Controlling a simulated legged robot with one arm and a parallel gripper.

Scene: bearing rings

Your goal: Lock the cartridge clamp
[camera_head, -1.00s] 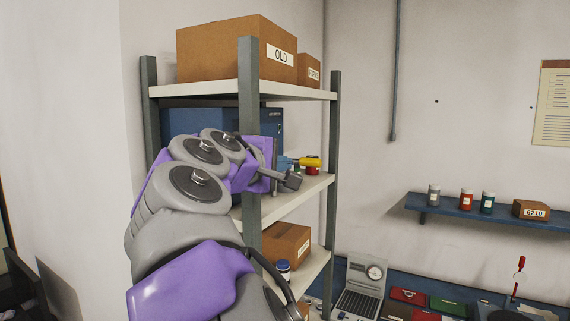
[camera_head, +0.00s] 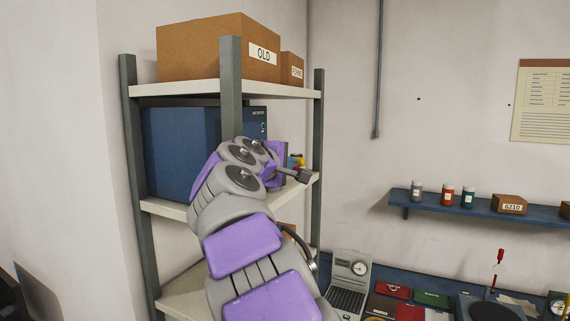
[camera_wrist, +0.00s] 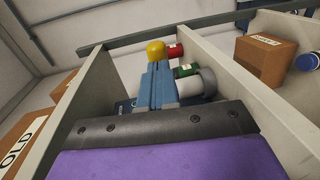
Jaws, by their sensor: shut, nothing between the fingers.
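In the head view my gripper (camera_head: 295,161) is small, at the middle shelf level of the rack, partly hidden by my own wrist. A red upright handle (camera_head: 500,257) stands on the bench at the lower right, far from my gripper. It may belong to the cartridge clamp, but I cannot tell its lock state. No clamp shows in the wrist view.
A shelf rack (camera_head: 231,80) holds a cardboard box marked OLD (camera_head: 218,48) and a blue cabinet (camera_head: 180,150). A laptop-like case (camera_head: 349,280) is on the bench. A wall shelf (camera_head: 480,207) holds jars.

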